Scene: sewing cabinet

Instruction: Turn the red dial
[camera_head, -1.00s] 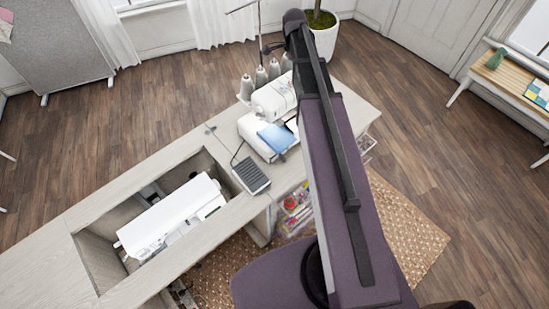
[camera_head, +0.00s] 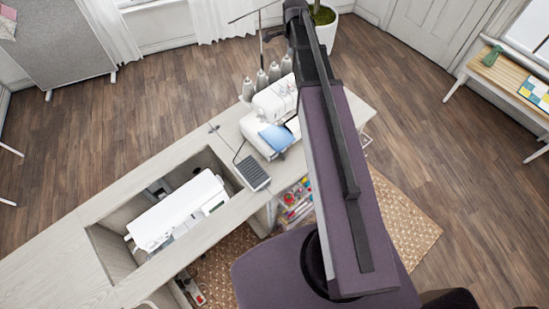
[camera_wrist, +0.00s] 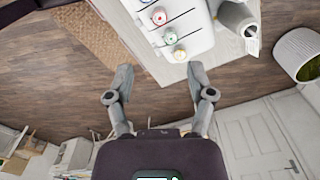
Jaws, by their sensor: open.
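The red dial (camera_wrist: 158,16) is a small round knob on the front of the white serger, at the top of the wrist view. It sits in a row with a green dial (camera_wrist: 169,37), a yellow dial (camera_wrist: 179,53) and a partly cropped blue one, beside dark slots. My gripper (camera_wrist: 160,78) is open and empty, its two grey fingers spread apart below the dials in the picture. The red dial lies up from the fingertips, apart from them. In the head view the serger (camera_head: 276,98) stands on the cabinet top, partly behind my arm; its dials are too small to tell there.
Grey thread cones (camera_head: 261,80) stand behind the serger. A blue item (camera_head: 275,137) lies at its front, and a dark foot pedal (camera_head: 252,172) is on the cabinet top (camera_head: 150,180). A white sewing machine (camera_head: 176,210) sits in the recess. A planter (camera_wrist: 299,55) stands nearby.

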